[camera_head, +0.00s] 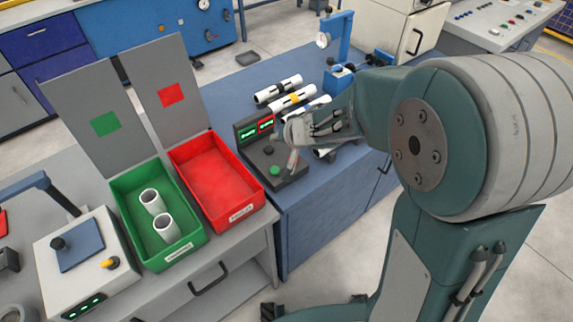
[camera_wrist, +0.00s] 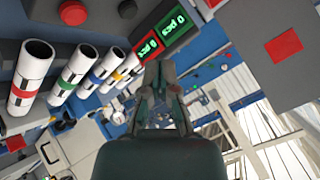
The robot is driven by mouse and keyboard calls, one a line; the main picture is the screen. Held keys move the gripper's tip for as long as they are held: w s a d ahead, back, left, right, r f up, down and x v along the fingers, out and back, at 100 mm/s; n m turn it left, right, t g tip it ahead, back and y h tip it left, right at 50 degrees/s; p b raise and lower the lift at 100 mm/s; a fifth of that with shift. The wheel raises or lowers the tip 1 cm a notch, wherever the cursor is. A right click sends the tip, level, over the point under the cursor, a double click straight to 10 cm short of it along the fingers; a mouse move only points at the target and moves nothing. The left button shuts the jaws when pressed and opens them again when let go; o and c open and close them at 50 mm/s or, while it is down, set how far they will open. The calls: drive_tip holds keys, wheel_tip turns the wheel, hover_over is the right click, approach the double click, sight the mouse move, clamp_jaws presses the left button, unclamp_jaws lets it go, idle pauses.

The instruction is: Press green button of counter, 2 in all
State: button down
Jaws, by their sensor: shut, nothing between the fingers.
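The counter (camera_head: 252,154) is a dark box on the blue bench with a green-framed and a red-framed display. In the wrist view the green display (camera_wrist: 178,22) and red display (camera_wrist: 147,46) both read "0 pcs". The green button (camera_head: 275,170) is at the counter's near left corner and is out of the wrist view. A red button (camera_wrist: 72,12) and a black button (camera_wrist: 127,9) show there.
Several white pipes with coloured bands (camera_head: 278,90) lie behind the counter, close to my arm. The green bin (camera_head: 192,238) holds two white pipes. The red bin (camera_head: 218,180) is empty. A blue stand (camera_head: 341,40) rises at the bench's back.

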sight(275, 171)
drive_tip(key=shift+s+a+f+g, duration=0.1)
drive_tip(key=shift+a+f+g, duration=0.3)
drive_tip(key=shift+a, duration=0.45)
drive_tip(key=f, duration=0.8)
drive_tip(key=shift+d, duration=0.2)
drive_tip(key=shift+d+f, duration=0.2)
drive_tip(key=shift+f, duration=0.2)
drive_tip(key=shift+a, duration=0.1)
idle(0.4)
drive_tip(key=shift+f, duration=0.3)
